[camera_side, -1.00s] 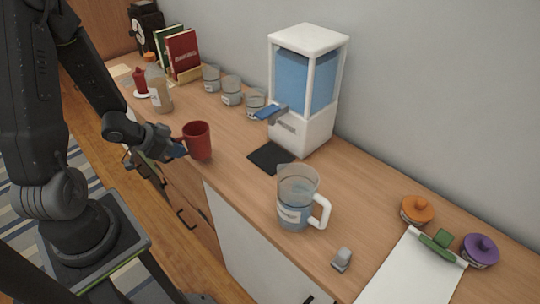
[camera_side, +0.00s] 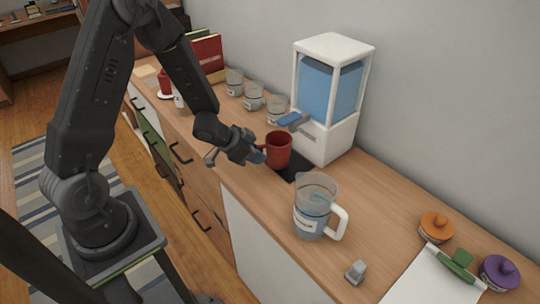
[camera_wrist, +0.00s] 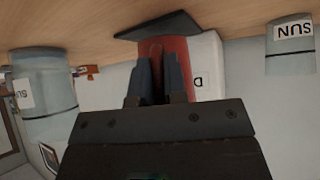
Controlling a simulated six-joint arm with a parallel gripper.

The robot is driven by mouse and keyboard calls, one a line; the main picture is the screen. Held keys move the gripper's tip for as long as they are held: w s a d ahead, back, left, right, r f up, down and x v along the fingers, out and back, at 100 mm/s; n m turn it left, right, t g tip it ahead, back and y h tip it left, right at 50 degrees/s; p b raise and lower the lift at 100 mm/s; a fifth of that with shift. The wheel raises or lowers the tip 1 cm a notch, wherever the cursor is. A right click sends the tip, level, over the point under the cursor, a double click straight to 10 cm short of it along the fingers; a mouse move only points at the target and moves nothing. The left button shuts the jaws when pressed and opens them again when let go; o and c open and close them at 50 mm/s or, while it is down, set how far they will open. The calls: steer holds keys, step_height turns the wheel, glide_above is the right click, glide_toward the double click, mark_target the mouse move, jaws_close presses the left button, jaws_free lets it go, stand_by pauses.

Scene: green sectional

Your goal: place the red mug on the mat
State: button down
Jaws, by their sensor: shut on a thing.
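The red mug (camera_side: 278,150) is upright at the black mat (camera_side: 299,166), in front of the white dispenser. My gripper (camera_side: 258,155) is shut on the mug's handle side, from the left in the side view. In the wrist view, which looks upside down, the mug (camera_wrist: 181,47) is just past my gripper's fingers (camera_wrist: 158,70), and its base meets the mat (camera_wrist: 150,26). I cannot tell whether the mug rests on the mat or hangs slightly above it. The handle is mostly hidden by the fingers.
The white dispenser (camera_side: 330,135) with blue contents stands right behind the mat, its blue lever (camera_side: 292,120) above and near the mug. A clear pitcher (camera_side: 312,205) stands to the front right. Several glass jars (camera_side: 254,98) line the wall at left.

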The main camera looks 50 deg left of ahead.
mark_target(270, 155)
steer(key=w, duration=0.1)
steer(key=w+d, duration=0.1)
steer(key=w+f, duration=0.1)
steer(key=shift+w+d, duration=0.3)
steer(key=shift+w, duration=0.05)
steer(key=shift+f, duration=0.2)
steer(key=shift+f, duration=0.1)
steer(key=c, duration=1.2)
jaws_free()
steer(key=shift+o, duration=0.2)
